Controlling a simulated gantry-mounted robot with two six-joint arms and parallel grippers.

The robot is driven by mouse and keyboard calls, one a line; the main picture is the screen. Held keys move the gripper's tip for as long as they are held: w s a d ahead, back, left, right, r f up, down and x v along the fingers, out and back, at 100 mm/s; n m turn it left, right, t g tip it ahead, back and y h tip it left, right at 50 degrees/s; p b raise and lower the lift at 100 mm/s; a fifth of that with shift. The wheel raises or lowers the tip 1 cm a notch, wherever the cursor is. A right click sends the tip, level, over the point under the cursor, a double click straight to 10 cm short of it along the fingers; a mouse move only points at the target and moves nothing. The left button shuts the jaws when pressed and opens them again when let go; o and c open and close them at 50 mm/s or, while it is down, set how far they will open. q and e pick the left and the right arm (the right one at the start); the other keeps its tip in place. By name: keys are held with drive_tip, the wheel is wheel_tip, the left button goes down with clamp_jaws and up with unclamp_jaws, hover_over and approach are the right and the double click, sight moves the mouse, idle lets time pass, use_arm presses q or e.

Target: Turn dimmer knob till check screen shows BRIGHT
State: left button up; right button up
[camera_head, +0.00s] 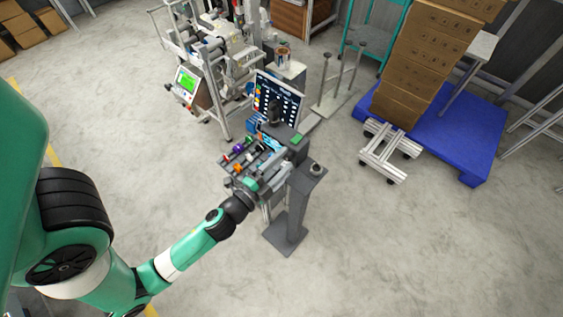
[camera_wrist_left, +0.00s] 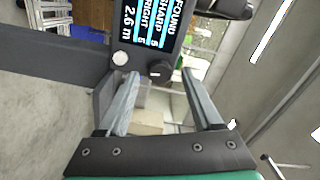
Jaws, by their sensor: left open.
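A dark round knob (camera_wrist_left: 158,70) sits below the check screen (camera_wrist_left: 150,25) in the left wrist view. The screen has sideways text including FOUND, what looks like SHARP, RIGHT with its start cut off or unclear, and 2.6 m. My left gripper (camera_wrist_left: 162,80) is open, its two fingers on either side of the knob in that view; I cannot tell whether they touch it. In the head view my left gripper (camera_head: 258,181) is at the console's near side, where the knob cannot be made out. My right gripper is not in view.
A pale round button (camera_wrist_left: 122,58) sits beside the knob. A blue pallet (camera_head: 470,140) bears stacked boxes (camera_head: 420,60). The near floor is clear.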

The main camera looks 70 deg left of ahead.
use_arm(q)
drive_tip(key=b+v, duration=0.7)
drive_tip(key=v, duration=0.4)
drive_tip(key=shift+s+d, duration=0.2)
drive_tip(key=shift+s, duration=0.1)
